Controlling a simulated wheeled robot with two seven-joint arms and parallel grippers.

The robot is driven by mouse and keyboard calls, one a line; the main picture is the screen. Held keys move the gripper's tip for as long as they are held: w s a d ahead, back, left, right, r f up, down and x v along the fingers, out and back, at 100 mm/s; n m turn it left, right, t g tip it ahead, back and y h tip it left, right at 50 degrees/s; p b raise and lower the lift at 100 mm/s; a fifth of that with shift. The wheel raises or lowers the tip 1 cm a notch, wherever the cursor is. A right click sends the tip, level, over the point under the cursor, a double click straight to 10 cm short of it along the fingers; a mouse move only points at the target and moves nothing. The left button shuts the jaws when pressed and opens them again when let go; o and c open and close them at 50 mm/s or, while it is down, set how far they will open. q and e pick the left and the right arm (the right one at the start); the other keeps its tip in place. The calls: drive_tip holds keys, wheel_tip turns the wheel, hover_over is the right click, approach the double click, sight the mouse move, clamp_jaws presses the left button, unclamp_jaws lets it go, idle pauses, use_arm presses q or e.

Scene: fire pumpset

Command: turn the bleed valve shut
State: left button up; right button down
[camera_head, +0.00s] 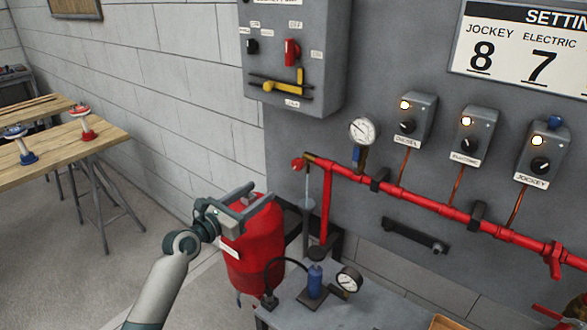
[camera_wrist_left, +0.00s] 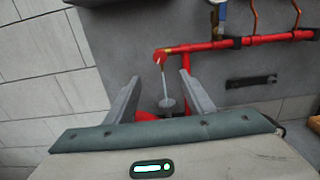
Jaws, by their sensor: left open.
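The bleed valve, with a red handle (camera_head: 298,164), sits at the left end of the red pipe (camera_head: 410,198) on the grey panel. A thin pale stream drops from its outlet into a grey funnel (camera_head: 307,207). In the left wrist view the red handle (camera_wrist_left: 160,56) shows ahead, between and beyond the fingers, with the stream and funnel (camera_wrist_left: 168,104) below it. My left gripper (camera_head: 262,191) is open and empty, in front of the red tank, left of and below the valve, not touching it. My right gripper is in neither view.
A red tank (camera_head: 255,250) stands below. A grey bench (camera_head: 345,312) holds a blue device (camera_head: 315,282) and a gauge (camera_head: 349,279). A pressure gauge (camera_head: 363,131) rises from the pipe; a control box (camera_head: 293,50) hangs above. A wooden table (camera_head: 60,155) is at left.

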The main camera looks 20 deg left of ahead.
sight(296, 167)
use_arm(q)
drive_tip(key=p+x, duration=0.1)
drive_tip(key=x, duration=1.4)
drive_tip(key=shift+w+f, duration=0.1)
drive_tip(key=shift+w, duration=0.1)
drive_tip(key=shift+x, duration=0.8)
drive_tip(key=c, duration=1.1)
